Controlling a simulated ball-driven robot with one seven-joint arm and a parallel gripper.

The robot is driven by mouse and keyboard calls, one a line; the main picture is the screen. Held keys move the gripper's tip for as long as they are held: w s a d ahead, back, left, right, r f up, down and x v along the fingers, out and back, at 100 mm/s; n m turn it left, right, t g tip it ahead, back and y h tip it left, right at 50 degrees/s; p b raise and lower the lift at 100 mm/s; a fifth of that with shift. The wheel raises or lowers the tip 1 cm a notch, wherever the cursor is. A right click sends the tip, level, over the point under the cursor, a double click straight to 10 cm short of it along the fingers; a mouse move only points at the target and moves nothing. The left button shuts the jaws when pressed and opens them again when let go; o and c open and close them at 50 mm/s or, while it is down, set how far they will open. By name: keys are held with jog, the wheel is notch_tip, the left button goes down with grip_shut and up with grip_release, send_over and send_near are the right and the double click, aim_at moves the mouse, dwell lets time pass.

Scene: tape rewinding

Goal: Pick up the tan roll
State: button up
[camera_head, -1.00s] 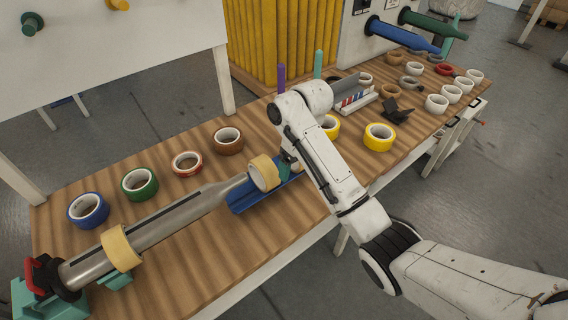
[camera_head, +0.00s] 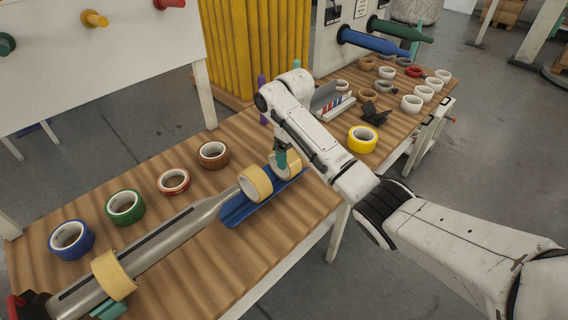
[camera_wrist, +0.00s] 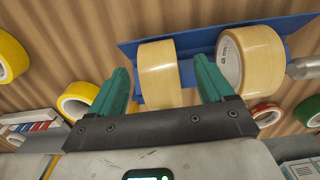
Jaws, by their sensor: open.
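Two tan rolls stand on edge in a blue trough (camera_head: 236,213). The first tan roll (camera_wrist: 159,74) lies between the teal fingers of my gripper (camera_wrist: 164,84) in the wrist view, with gaps at both sides. In the head view this roll (camera_head: 293,167) is partly covered by my gripper (camera_head: 282,160). The second tan roll (camera_wrist: 250,57) is just right of the fingers in the wrist view; in the head view it (camera_head: 256,185) is by the tip of a grey spindle. A third tan roll (camera_head: 113,276) is around that spindle (camera_head: 165,243). My gripper is open and empty.
Blue (camera_head: 71,240), green (camera_head: 125,207), red (camera_head: 173,182) and brown (camera_head: 213,155) rolls lie along the back of the wooden table. A yellow roll (camera_head: 362,139) and a dark stand (camera_head: 374,114) are to the right. A purple post (camera_head: 262,86) is behind my arm.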

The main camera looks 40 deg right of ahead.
aim_at(294, 162)
jog(key=shift+s+d+f+p, duration=0.15)
jog(key=shift+f+p, duration=0.1)
jog(key=shift+f, duration=1.1)
jog(key=shift+s+f+p, duration=0.15)
jog(key=shift+f+p, duration=0.05)
jog(key=shift+f, duration=1.1)
jog(key=c, duration=1.2)
